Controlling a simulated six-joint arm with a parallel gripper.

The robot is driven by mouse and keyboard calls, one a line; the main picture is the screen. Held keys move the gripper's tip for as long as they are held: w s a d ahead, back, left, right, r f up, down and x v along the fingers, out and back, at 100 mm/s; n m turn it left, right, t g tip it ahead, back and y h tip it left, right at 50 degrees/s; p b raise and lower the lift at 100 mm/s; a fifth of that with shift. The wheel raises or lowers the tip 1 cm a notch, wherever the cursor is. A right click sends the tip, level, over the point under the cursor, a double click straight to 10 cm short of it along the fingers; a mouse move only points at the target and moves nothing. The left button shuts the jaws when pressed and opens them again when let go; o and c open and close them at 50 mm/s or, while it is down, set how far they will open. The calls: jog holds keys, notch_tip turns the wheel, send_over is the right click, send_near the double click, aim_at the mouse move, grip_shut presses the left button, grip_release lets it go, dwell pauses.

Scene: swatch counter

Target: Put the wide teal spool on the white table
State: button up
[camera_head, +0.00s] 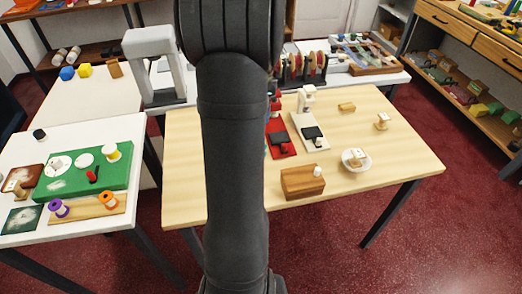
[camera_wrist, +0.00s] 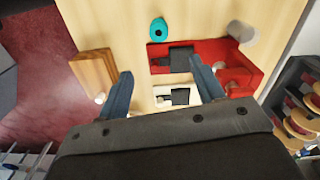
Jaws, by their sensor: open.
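The teal spool (camera_wrist: 157,30) stands on the wooden table in the wrist view, beside the red machine (camera_wrist: 205,55). In the head view my arm hides it. My gripper (camera_wrist: 163,85) is open and empty above the wooden table, its fingers apart over the machines. The spool is beyond the fingertips, near the top of the wrist view, and not between them. In the head view the gripper is hidden behind my arm. The white table (camera_head: 95,128) is at the left of the head view, with several things on it.
On the white table are a green mat (camera_head: 115,180), a wooden strip (camera_head: 85,210) with purple and orange spools, and a dark swatch (camera_head: 20,220).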

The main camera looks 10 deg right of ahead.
notch_tip(320, 180, down, 17)
jog(key=shift+s+f, duration=0.1)
jog(key=shift+f, duration=0.05)
jog(key=shift+d, duration=0.1)
jog(key=c, duration=1.1)
jog(key=shift+r, duration=0.6)
notch_tip(320, 180, up, 3)
jog(key=shift+f, duration=0.15)
jog(key=s+d+r, duration=0.7)
jog(key=s+d, duration=0.1)
jog(key=s, duration=0.1)
jog(key=w+a+f+n, duration=0.2)
jog(key=w+a+n, duration=0.2)
jog(key=a, duration=0.3)
jog(key=w+a+f+n, duration=0.3)
jog(key=a+n, duration=0.3)
jog(key=a, duration=0.2)
jog(key=w+a+f+n, duration=0.3)
jog(key=w+a+n, duration=0.3)
jog(key=a, duration=0.2)
jog(key=shift+w+a, duration=0.1)
